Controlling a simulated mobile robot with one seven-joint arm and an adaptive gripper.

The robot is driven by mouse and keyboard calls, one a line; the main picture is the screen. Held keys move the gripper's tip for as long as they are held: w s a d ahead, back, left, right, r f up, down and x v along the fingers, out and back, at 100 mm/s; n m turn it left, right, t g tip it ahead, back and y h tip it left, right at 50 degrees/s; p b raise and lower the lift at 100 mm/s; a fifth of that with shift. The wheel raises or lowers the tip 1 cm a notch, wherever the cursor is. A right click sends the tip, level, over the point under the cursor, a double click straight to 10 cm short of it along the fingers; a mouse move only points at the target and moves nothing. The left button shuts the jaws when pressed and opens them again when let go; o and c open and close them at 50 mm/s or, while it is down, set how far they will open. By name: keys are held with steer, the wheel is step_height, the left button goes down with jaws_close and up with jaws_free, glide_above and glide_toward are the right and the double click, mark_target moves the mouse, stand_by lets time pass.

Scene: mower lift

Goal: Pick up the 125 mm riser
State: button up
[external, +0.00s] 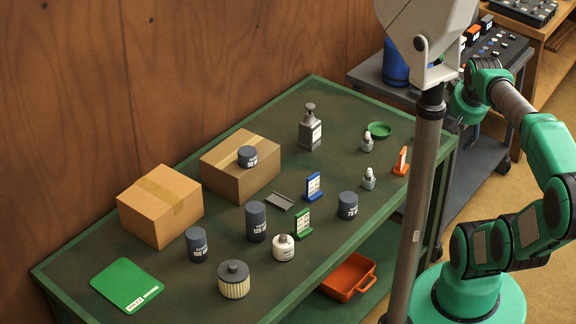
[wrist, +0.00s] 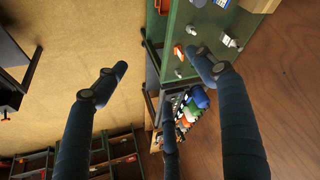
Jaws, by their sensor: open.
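The 125 mm riser (external: 256,222) is a tall dark blue-grey cylinder with a white label. It stands upright near the middle of the green workbench (external: 75,262) in the external view. I cannot make it out in the wrist view.
Shorter dark risers stand at the left (external: 197,244), at the right (external: 348,205) and on a cardboard box (external: 247,156). A grey post (external: 419,200) rises in front of the bench.

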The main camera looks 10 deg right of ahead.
steer(key=w+a+f+n+g, duration=0.1)
steer(key=w+a+f, duration=0.2)
steer(key=w+a, duration=0.4)
steer(key=w+a+f+n+g+y+b, duration=0.1)
steer(key=w+a+f, duration=0.1)
steer(key=w+a, duration=0.5)
steer(key=w+a+f+n+g, duration=0.1)
steer(key=w+a+f, duration=0.2)
steer(key=w+a, duration=0.4)
steer(key=n+g+h+b, duration=0.1)
steer(key=n+g, duration=0.1)
steer(key=g, duration=0.1)
glide_above(256, 214)
steer(key=w, duration=0.3)
step_height(256, 214, down, 25)
steer(key=shift+w+d+r, duration=0.1)
steer(key=shift+r, duration=0.05)
steer(key=shift+f+b, duration=0.85)
steer(key=shift+f, duration=3.5)
